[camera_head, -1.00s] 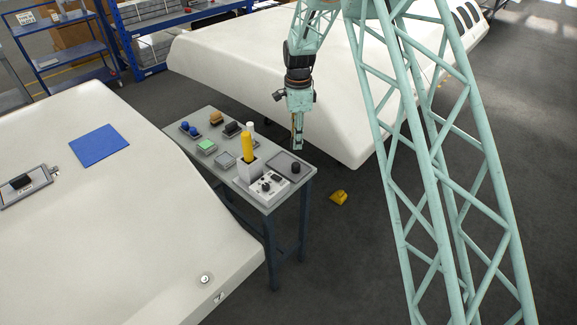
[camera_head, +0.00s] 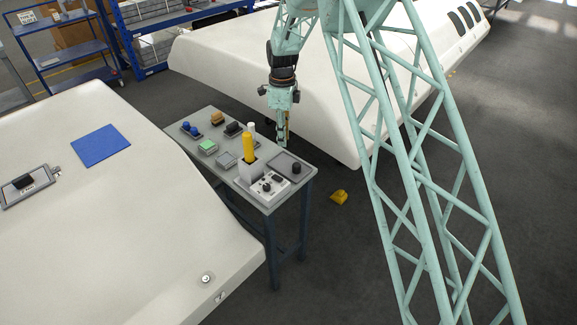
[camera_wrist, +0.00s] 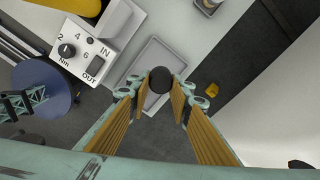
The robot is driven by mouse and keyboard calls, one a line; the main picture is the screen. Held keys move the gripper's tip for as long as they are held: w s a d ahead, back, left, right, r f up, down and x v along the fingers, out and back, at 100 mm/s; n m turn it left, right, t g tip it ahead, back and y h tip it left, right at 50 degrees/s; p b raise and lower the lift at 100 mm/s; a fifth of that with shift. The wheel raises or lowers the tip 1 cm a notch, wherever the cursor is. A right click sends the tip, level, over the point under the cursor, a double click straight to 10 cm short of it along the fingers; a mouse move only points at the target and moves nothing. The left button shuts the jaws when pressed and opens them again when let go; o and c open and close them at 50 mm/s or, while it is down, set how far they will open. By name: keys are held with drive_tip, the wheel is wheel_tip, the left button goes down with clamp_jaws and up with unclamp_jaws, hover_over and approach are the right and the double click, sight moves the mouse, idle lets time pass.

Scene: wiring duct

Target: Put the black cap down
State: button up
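The black cap (camera_head: 296,168) sits on a shallow grey tray (camera_head: 279,157) at the right end of the table. In the wrist view the cap (camera_wrist: 160,79) shows as a dark disc between my fingertips, with the tray (camera_wrist: 152,55) around and behind it. My gripper (camera_head: 283,141) hangs above the tray, a little to the left of the cap in the head view, and points down. In the wrist view its two ribbed yellow-brown fingers (camera_wrist: 158,100) stand apart. I see no contact between them and the cap, and nothing else in the grip.
A white box with knobs (camera_head: 270,187) and a holder with a yellow-handled tool (camera_head: 248,150) stand beside the tray. Several small parts cover the table's far left. A yellow object (camera_head: 339,197) lies on the floor. Large white shells flank the table.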

hover_over(284, 162)
drive_tip(key=shift+f, duration=3.1)
drive_tip(key=shift+f, duration=0.1)
drive_tip(key=shift+f, duration=1.75)
drive_tip(key=shift+f+b, duration=0.15)
drive_tip(key=shift+b, duration=0.15)
drive_tip(key=o, duration=0.6)
drive_tip(key=shift+o, duration=0.2)
drive_tip(key=shift+r+p, duration=0.35)
drive_tip(key=shift+r, duration=5.8)
